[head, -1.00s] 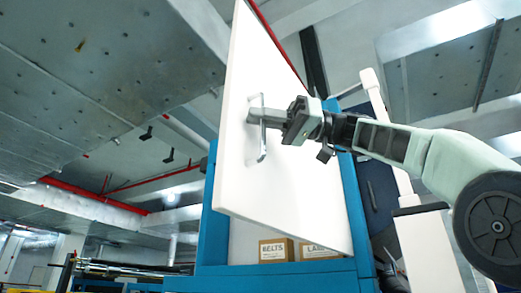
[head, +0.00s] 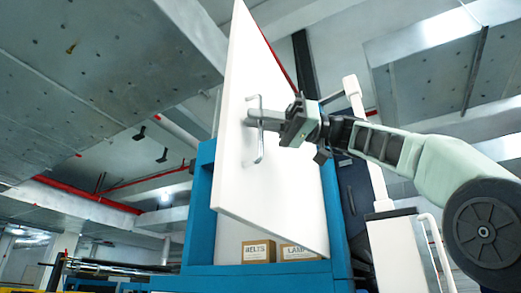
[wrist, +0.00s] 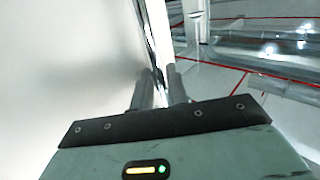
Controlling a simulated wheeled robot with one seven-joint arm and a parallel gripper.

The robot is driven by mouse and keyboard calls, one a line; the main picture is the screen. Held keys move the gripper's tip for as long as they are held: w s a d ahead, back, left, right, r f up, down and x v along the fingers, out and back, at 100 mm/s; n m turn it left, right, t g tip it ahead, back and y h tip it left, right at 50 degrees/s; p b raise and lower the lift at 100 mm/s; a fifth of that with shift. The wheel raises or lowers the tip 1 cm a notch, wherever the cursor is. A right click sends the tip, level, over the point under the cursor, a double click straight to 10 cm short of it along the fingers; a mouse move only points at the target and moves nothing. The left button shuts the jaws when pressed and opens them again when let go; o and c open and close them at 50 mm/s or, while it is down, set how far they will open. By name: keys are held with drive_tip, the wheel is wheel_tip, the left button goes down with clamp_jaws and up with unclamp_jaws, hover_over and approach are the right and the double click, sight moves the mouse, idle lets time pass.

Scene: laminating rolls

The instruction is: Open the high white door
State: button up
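The high white door (head: 285,170) stands partly open in the head view, hinged at its right side on a blue cabinet (head: 200,190), its free left edge swung out toward me. A metal bar handle (head: 260,150) is upright on its face near the free edge. My gripper (head: 254,121) reaches in from the right, its fingers at the handle's middle. In the wrist view the two fingers (wrist: 159,92) sit on either side of the shiny handle bar (wrist: 156,50), shut on it. The door face (wrist: 65,70) fills the left of that view.
Boxes marked BELTS (head: 258,252) and LAMP (head: 298,252) stand on the cabinet's shelf below the door. A white post and panel (head: 395,250) stand right of the cabinet, under my arm. The space left of the door looks open.

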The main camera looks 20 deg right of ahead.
idle(0.3)
drive_tip(key=s+d+p, duration=0.1)
drive_tip(key=s+d, duration=0.1)
drive_tip(key=d, duration=1.5)
drive_tip(key=shift+s+d, duration=0.15)
drive_tip(key=shift+s, duration=0.05)
